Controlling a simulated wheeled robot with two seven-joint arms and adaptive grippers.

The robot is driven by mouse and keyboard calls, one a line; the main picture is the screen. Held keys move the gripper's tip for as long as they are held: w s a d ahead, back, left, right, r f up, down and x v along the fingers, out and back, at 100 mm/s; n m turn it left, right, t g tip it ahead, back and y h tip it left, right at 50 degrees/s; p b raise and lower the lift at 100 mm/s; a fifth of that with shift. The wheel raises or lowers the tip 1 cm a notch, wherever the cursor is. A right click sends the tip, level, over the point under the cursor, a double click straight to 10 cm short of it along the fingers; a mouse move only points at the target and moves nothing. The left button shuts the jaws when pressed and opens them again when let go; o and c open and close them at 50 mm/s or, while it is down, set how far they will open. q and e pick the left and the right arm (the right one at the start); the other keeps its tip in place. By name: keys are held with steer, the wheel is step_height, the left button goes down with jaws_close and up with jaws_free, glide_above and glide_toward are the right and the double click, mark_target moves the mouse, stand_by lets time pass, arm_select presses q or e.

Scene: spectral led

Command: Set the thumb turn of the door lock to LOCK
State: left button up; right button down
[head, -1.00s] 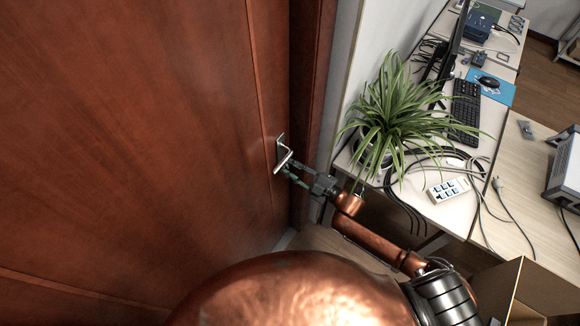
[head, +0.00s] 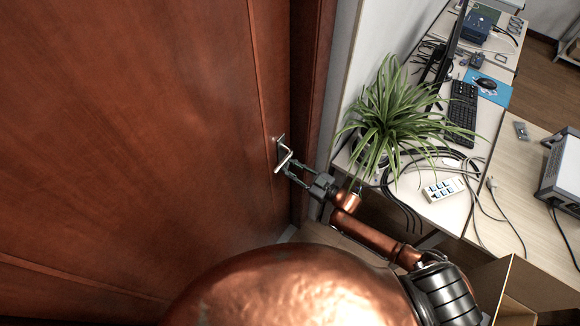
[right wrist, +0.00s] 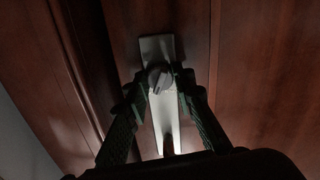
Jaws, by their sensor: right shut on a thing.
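The brown wooden door (head: 130,130) fills the left of the head view. Its metal lock plate (head: 280,139) and lever handle (head: 283,162) are at the door's right edge. In the right wrist view the pale plate (right wrist: 157,46) carries a small grey thumb turn (right wrist: 158,80), with the lever (right wrist: 165,118) running below it. My right gripper (right wrist: 160,84) has one finger on each side of the thumb turn and is shut on it. In the head view my right gripper (head: 290,170) hides the turn. I cannot read any LOCK mark. My left gripper is out of view.
A potted spider plant (head: 388,115) stands on the desk right of the door frame, close to my right arm. Cables and a power strip (head: 443,189) lie near it. An open cardboard box (head: 535,285) is at the lower right.

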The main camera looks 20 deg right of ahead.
steer(key=shift+f, duration=0.1)
stand_by(0.3)
steer(key=c, duration=1.6)
jaws_free()
steer(key=v, duration=1.2)
